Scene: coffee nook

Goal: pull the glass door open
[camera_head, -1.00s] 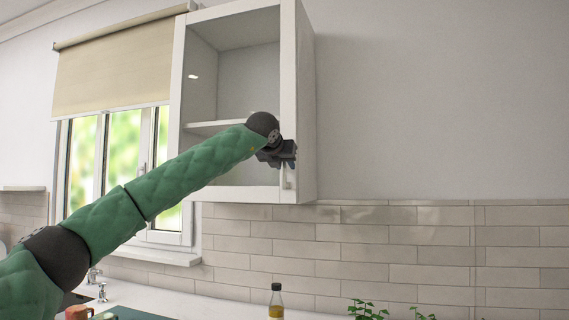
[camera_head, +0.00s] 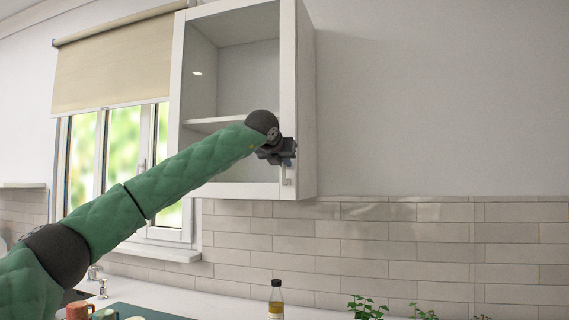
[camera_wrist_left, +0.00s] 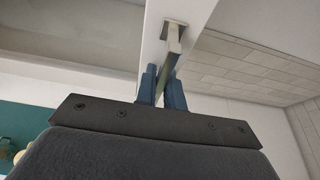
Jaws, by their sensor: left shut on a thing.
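The glass door (camera_head: 289,60) is the white-framed front of the wall cabinet. It looks closed or nearly so; I cannot tell if there is a small gap. Its bar handle (camera_head: 288,178) is upright near the lower right of the frame. The handle (camera_wrist_left: 175,45) also shows in the left wrist view, running down between the fingers. My left gripper (camera_head: 287,160) is at the handle, and its blue fingers (camera_wrist_left: 163,88) are shut on it. The gripper hides the upper part of the handle in the head view. My right gripper is not in view.
The cabinet (camera_head: 307,110) hangs on the wall, right of a window with a blind (camera_head: 112,70). Below, the counter holds a bottle (camera_head: 276,300), mugs (camera_head: 80,311) and green plants (camera_head: 367,306). The wall right of the cabinet is bare.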

